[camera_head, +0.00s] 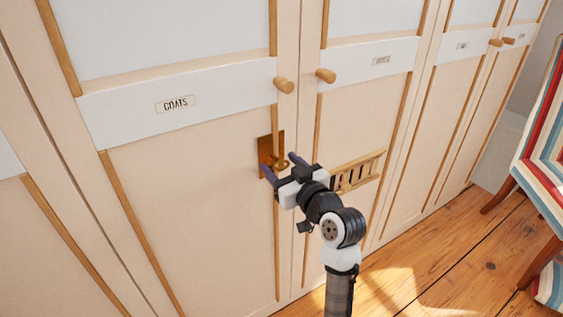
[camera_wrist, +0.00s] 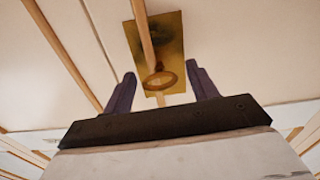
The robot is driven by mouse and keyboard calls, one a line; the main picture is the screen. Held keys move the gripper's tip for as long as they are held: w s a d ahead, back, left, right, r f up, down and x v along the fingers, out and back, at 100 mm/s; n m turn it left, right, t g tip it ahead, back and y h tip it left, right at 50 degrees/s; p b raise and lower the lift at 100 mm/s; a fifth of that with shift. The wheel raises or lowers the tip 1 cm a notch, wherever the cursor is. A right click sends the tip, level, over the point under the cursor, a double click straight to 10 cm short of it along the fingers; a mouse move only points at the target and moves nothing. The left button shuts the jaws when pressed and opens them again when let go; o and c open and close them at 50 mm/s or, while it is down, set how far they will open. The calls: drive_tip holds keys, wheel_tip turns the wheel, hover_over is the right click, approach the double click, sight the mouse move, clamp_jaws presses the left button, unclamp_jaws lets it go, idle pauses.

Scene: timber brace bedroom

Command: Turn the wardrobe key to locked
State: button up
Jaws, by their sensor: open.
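The wardrobe (camera_head: 190,180) has cream doors with wood trim, and one door carries a label reading "COATS" (camera_head: 176,104). A brass lock plate (camera_head: 264,148) sits near that door's right edge, and it also shows in the wrist view (camera_wrist: 172,35). The key (camera_wrist: 159,80) shows a ring-shaped bow in front of the lower part of the plate; in the head view it (camera_head: 283,164) is partly hidden by my gripper. My gripper (camera_head: 279,166) is open, with its dark purple fingers at either side of the key's bow. In the wrist view the fingers (camera_wrist: 158,85) stand apart from the bow.
Round wooden knobs (camera_head: 284,85) project from the doors above the lock. A striped chair (camera_head: 540,150) stands at the right. The wooden floor (camera_head: 450,250) between is clear.

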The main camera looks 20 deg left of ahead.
drive_tip(key=shift+w+a, duration=0.2)
drive_tip(key=shift+a, duration=0.05)
drive_tip(key=c, duration=1)
drive_tip(key=shift+m, duration=0.4)
drive_tip(key=o, duration=1)
